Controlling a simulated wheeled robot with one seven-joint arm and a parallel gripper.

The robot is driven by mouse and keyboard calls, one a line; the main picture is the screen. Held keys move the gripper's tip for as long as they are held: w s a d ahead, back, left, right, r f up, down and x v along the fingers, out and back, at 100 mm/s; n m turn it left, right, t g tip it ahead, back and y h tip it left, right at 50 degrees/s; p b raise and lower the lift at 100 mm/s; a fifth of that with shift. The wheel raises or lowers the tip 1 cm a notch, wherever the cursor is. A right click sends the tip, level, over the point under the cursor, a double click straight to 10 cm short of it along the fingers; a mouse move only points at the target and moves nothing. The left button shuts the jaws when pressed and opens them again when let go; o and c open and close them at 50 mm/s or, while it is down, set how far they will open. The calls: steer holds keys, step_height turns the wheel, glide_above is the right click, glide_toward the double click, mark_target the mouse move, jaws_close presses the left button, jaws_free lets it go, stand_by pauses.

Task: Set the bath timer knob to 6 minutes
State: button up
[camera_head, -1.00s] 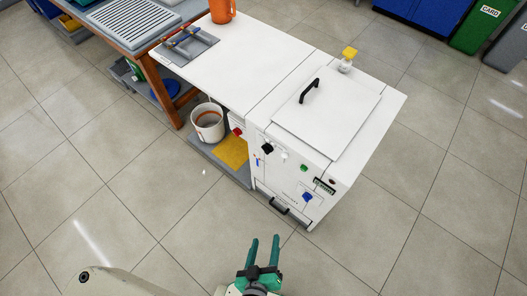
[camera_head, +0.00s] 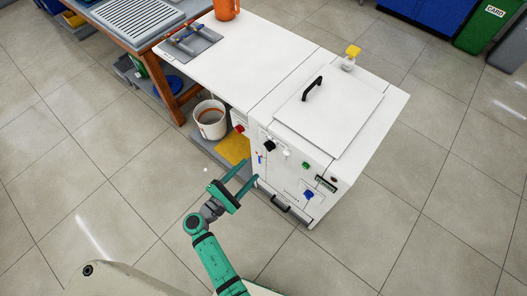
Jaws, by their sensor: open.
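The white bath cabinet (camera_head: 292,196) has several controls on its front panel. A black knob (camera_head: 269,146) is at the upper left and a blue knob (camera_head: 308,194) at the lower right. A small white control (camera_head: 287,152) and a green one (camera_head: 306,165) lie between them. I cannot tell which one is the timer, and markings and pointer angles are too small to read. My gripper (camera_head: 252,170) is open and empty. Its two fingers point up and right toward the panel's left edge, below and left of the black knob. I cannot tell whether they touch the cabinet.
A black drawer-like handle (camera_head: 281,208) is low on the cabinet. A red knob (camera_head: 239,128) is on the left section. A white bucket (camera_head: 210,119) and yellow sheet (camera_head: 233,148) are on the lower shelf. The white lid (camera_head: 328,112) is shut. Floor in front is clear.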

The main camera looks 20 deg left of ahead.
mark_target(267, 149)
steer(key=x, duration=0.7)
steer(key=r+x, duration=0.1)
steer(key=x, duration=0.2)
steer(key=shift+w+a, duration=0.1)
steer(key=shift+w, duration=0.4)
steer(key=c, duration=1)
